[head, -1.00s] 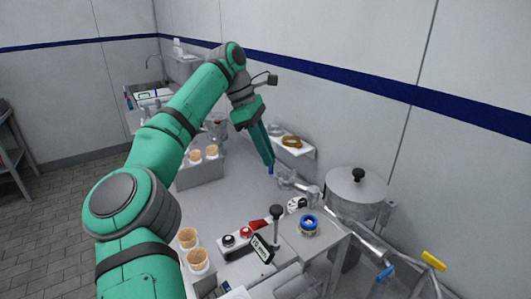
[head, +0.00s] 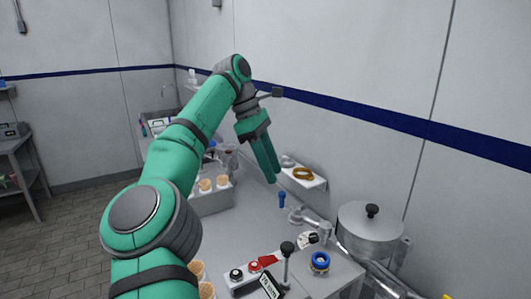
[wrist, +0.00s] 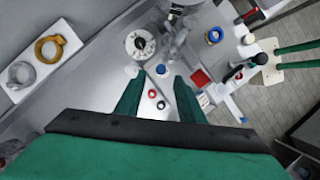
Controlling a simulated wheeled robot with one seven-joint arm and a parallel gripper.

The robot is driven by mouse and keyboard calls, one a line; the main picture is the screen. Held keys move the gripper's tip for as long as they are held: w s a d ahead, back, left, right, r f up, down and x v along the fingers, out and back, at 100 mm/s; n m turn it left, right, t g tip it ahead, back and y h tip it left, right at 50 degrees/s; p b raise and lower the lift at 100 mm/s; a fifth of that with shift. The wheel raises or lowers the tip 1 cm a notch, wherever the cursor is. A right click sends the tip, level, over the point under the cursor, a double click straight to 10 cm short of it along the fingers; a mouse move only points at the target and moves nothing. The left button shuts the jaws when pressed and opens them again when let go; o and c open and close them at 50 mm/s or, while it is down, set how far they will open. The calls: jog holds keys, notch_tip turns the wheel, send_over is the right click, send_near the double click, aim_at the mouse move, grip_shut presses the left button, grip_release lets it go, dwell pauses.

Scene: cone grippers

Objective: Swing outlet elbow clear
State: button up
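The grey metal outlet elbow (head: 296,215) sits at the end of a short pipe that runs toward the lidded steel vessel (head: 370,232). A small upright blue handle (head: 282,199) stands just beside the elbow. My gripper (head: 272,181) is above and slightly left of the handle, with a small gap below its fingertips. Its two green fingers are apart and nothing shows held between them. In the wrist view, my gripper (wrist: 159,77) is open, with a small blue spot, apparently the handle (wrist: 161,69), near the line between the tips. The elbow is hard to make out there.
A wall shelf (head: 318,185) with an amber ring (head: 302,174) is close behind my gripper. A blue ring fitting (head: 320,262) and a control box with buttons (head: 236,274) are in front.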

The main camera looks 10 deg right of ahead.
jog(key=shift+v, duration=2.65)
jog(key=shift+s, duration=0.1)
